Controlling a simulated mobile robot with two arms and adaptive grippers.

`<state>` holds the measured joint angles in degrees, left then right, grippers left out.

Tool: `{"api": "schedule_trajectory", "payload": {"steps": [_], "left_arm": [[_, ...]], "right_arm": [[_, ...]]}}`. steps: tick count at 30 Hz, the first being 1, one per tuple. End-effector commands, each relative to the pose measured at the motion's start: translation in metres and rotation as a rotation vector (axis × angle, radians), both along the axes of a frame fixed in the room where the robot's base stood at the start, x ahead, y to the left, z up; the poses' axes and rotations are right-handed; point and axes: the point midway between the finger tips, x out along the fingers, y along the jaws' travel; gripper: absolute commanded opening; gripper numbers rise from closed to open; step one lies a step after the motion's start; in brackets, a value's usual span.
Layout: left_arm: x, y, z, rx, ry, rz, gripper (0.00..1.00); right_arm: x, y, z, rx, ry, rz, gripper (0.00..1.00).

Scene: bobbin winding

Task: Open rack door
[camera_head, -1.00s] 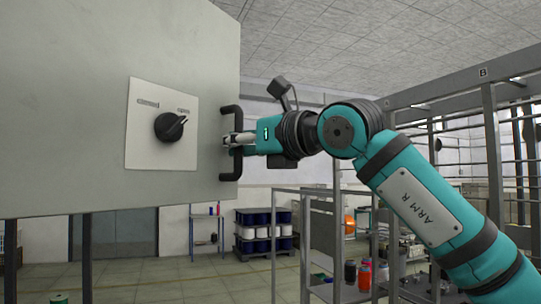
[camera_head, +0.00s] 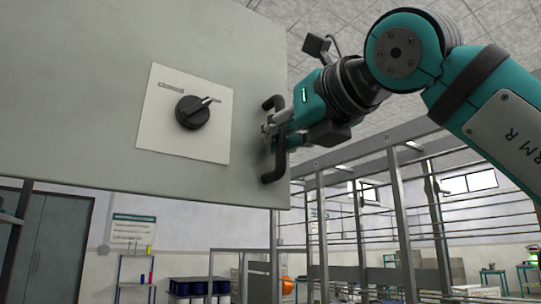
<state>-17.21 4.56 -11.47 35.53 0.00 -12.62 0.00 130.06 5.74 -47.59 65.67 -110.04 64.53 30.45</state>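A grey rack door panel (camera_head: 90,95) fills the upper left of the head view. Its dark C-shaped handle (camera_head: 272,172) stands out near its right edge. A white plate on it carries a black rotary knob (camera_head: 193,112), its pointer toward the upper right, with a "closed" label above. My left gripper is out of view.
A metal rack frame (camera_head: 402,222) stands at the right, behind my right arm. Dark spools (camera_head: 200,288) stand low in the background, with a small stand (camera_head: 137,270) to their left. Grey doors (camera_head: 45,245) and a white wall with a sign (camera_head: 133,230) lie farther back.

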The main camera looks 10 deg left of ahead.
Motion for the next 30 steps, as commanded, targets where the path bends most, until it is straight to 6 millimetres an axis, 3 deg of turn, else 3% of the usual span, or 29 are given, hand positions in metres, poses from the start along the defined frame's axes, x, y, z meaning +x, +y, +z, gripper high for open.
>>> {"api": "schedule_trajectory", "payload": {"steps": [12,21,30], "left_arm": [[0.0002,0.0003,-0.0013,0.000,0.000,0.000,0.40],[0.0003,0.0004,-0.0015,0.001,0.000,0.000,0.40],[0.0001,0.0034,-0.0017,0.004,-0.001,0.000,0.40]], "right_arm": [[-0.0026,-0.0030,0.0026,0.004,-0.003,0.001,0.00],[-0.0021,-0.0024,0.0012,0.001,-0.001,0.001,0.37],[-0.0032,-0.0034,0.0006,0.000,0.000,0.001,0.38]]}}
